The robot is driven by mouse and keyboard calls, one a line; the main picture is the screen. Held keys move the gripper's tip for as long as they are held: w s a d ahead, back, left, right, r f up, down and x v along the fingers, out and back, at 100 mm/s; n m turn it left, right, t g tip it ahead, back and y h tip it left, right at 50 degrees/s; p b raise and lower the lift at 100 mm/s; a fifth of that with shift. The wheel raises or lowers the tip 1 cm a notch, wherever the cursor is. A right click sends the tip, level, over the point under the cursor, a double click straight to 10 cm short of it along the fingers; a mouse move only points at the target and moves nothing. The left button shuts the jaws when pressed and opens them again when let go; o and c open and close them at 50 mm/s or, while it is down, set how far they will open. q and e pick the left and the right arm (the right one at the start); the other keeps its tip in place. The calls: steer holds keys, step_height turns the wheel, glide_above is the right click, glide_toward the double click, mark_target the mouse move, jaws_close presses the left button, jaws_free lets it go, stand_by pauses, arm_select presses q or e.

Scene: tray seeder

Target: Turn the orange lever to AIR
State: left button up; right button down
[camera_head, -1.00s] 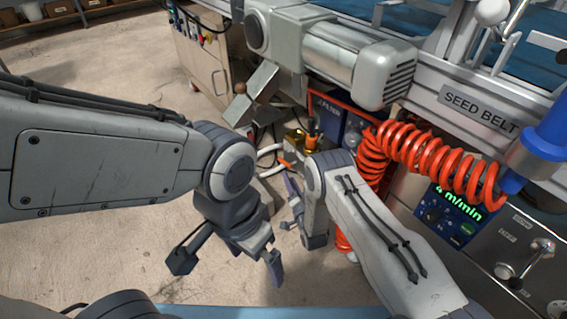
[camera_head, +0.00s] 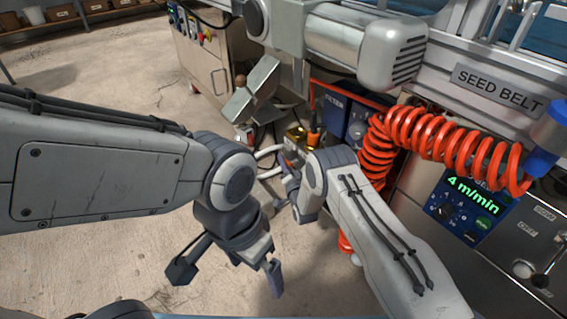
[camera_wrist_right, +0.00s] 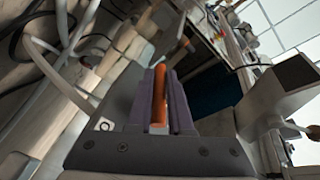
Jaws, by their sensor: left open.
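The orange lever (camera_wrist_right: 159,95) shows in the right wrist view between the two fingers of my right gripper (camera_wrist_right: 160,80). The fingers lie close along both its sides, and it appears gripped. In the head view my right gripper (camera_head: 291,180) is low beside the brass valve block (camera_head: 297,136), mostly hidden by my right wrist. The lever is largely covered there. I cannot read any AIR marking. My left gripper (camera_head: 228,274) is open and empty, pointing down over bare floor.
A red coiled hose (camera_head: 420,135) hangs to the right of my right arm. A blue filter panel (camera_head: 335,112) stands behind the valve. A grey motor (camera_head: 365,45) overhangs above. A speed panel (camera_head: 470,207) is at the right. Bare floor (camera_head: 110,255) lies left.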

steer(key=shift+f+t+b, duration=0.2)
steer(key=shift+t+b, duration=0.4)
steer(key=shift+b, duration=0.4)
steer(key=shift+r+m+t+y+b, duration=0.15)
steer(key=shift+m+t+y+b, duration=0.15)
steer(key=shift+m+t+b, duration=0.1)
steer(key=shift+r+t, duration=0.35)
steer(key=shift+t, duration=0.05)
steer(key=shift+r, duration=0.1)
steer(key=shift+a, duration=0.1)
steer(key=c, duration=0.8)
jaws_free()
steer(key=shift+c, duration=0.2)
